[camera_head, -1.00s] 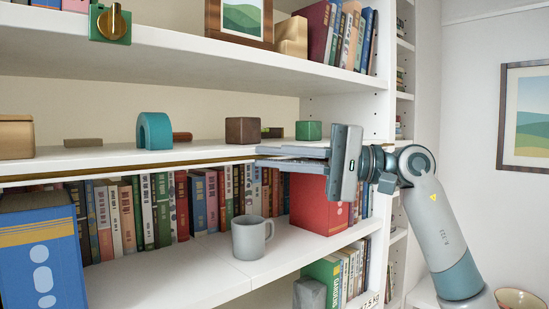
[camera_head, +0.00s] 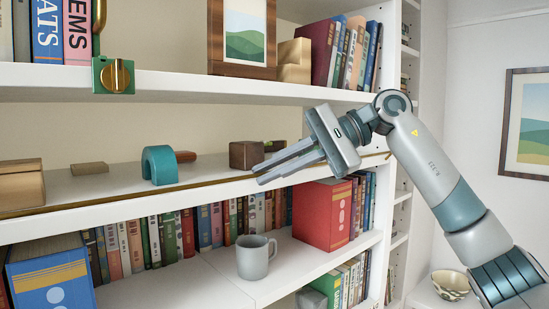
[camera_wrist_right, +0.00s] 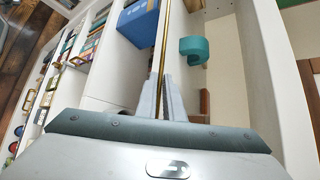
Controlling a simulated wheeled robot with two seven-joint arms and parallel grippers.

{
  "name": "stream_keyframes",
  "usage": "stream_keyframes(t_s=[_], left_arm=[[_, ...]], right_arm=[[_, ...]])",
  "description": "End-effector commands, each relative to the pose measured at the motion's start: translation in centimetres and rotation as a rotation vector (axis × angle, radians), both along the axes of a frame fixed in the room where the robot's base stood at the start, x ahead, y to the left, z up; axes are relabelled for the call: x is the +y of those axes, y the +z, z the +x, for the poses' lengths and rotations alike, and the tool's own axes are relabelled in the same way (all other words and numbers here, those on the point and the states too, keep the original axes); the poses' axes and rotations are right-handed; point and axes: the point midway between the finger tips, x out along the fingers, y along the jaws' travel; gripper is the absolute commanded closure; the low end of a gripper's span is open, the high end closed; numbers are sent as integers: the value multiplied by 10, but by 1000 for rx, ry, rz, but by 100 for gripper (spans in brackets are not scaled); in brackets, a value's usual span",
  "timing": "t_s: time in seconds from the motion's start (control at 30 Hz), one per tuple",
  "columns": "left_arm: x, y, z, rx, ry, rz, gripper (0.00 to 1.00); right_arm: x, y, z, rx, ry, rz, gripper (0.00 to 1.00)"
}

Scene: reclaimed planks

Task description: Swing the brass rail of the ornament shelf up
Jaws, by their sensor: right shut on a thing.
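The brass rail (camera_head: 130,191) runs along the front of the middle shelf (camera_head: 120,208), at about the height of its top surface. My right gripper (camera_head: 260,178) comes in from the right, with its fingers shut on the rail. In the right wrist view the rail (camera_wrist_right: 164,45) passes between the two fingertips (camera_wrist_right: 165,88). On the shelf stand a teal arch (camera_head: 160,166), a dark wooden cube (camera_head: 245,154) and a wooden box (camera_head: 20,185). The fingers hide part of the rail and the shelf to the right of the cube. My left gripper is not in view.
A green plate with a brass knob (camera_head: 113,75) is fixed on the upper shelf's front edge. Below stand a grey mug (camera_head: 254,258), a red box (camera_head: 322,215), a blue box (camera_head: 52,275) and a row of books. A framed picture (camera_head: 244,35) stands above.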

Motion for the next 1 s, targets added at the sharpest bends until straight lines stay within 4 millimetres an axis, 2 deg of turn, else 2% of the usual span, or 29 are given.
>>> stream_keyframes(t_s=[0.03, 0.2, 0.73, 0.77, 0.8, 1.0], left_arm=[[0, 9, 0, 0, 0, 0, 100], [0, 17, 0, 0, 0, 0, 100], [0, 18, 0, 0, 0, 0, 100], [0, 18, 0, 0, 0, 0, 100], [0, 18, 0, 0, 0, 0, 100], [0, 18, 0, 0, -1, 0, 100]], right_arm=[[1, 8, 1, 17, -2, -10, 100], [3, 8, 3, 68, -1, -47, 100], [3, 5, 4, 91, 1, -63, 100], [3, 5, 3, 91, 1, -63, 85], [3, 5, 4, 91, 1, -64, 76], [3, 4, 4, 91, 1, -65, 74]])
